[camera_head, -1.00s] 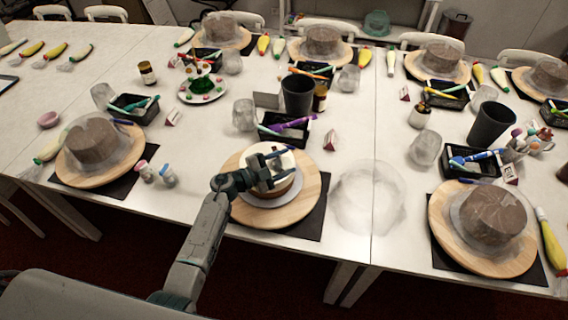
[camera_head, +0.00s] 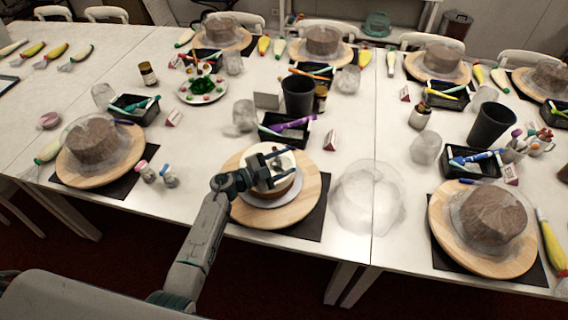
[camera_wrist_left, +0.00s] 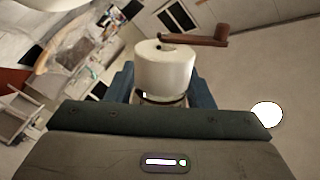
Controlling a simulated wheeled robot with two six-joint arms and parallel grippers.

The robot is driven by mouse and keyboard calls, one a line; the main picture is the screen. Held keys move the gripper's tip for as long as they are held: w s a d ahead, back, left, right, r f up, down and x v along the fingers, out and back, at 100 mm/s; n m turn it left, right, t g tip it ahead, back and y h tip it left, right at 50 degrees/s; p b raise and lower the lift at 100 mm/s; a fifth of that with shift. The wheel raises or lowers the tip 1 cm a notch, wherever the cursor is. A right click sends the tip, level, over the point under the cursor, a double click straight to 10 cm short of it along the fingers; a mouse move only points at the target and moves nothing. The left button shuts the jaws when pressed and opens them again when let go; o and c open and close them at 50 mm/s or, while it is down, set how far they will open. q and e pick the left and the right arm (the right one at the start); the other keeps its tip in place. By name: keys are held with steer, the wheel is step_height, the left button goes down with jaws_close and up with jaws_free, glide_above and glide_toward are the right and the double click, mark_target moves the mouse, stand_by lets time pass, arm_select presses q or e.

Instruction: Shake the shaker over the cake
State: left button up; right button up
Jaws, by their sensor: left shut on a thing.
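A round cake (camera_head: 289,188) with a white top and brown side stands on a wooden turntable (camera_head: 308,204) at the near middle of the table. My left gripper (camera_head: 275,165) is over the cake and hides part of its top. In the left wrist view it is shut on a white cylindrical shaker (camera_wrist_left: 165,70) with a brown crank handle (camera_wrist_left: 205,41) on its end. The shaker is hard to make out in the head view. My right gripper is not in view.
Two small shakers, one pink-topped (camera_head: 146,171) and one blue-topped (camera_head: 169,176), stand left of the turntable. A clear cover (camera_head: 366,197) lies to its right. A black tray (camera_head: 287,130) and a dark cup (camera_head: 298,96) stand behind it. Other covered cakes (camera_head: 490,215) sit around.

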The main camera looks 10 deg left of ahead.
arm_select(q)
steer(key=shift+w+r, duration=0.1)
steer(key=shift+r, duration=0.05)
steer(key=shift+f, duration=0.2)
steer(key=w+d+m+b, duration=0.1)
steer(key=w+d, duration=0.1)
steer(key=shift+w+d, duration=0.1)
steer(key=shift+w, duration=0.25)
stand_by(0.6)
steer(key=shift+f, duration=0.1)
